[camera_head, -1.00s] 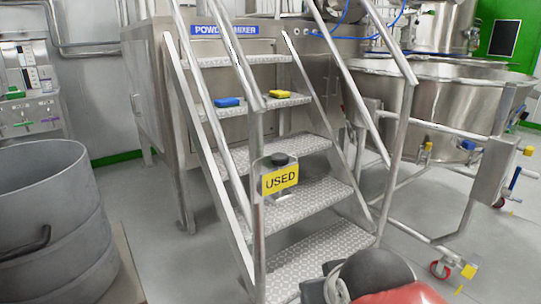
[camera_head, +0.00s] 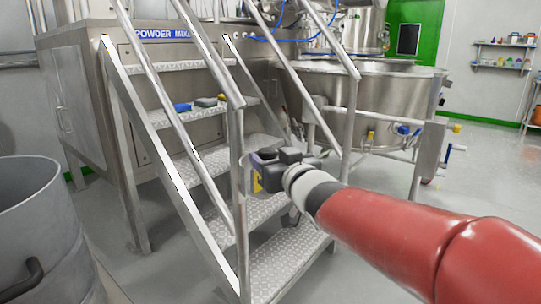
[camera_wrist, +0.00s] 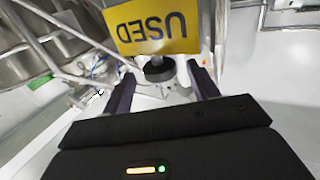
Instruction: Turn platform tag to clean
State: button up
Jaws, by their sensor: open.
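The yellow tag (camera_head: 257,184) hangs at the stair's handrail post and is mostly hidden behind my gripper in the head view. In the wrist view the tag (camera_wrist: 150,28) reads "USED" upside down at the top of the picture. A black round knob (camera_wrist: 160,70) shows just below it, in line with the space between my fingers. My gripper (camera_head: 263,168) is at the tag in the head view. In the wrist view my gripper (camera_wrist: 163,85) has its two dark fingers apart, one on each side of the knob. I cannot tell whether they touch it.
The metal stairs (camera_head: 205,165) with sloping handrails (camera_head: 170,105) lead up to the powder mixer. A blue block (camera_head: 182,107) lies on an upper step. A steel vessel (camera_head: 370,95) stands right, a grey drum (camera_head: 35,220) left.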

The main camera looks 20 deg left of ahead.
jog(key=shift+x, duration=1.6)
jog(key=shift+c, duration=0.3)
jog(key=c, duration=0.9)
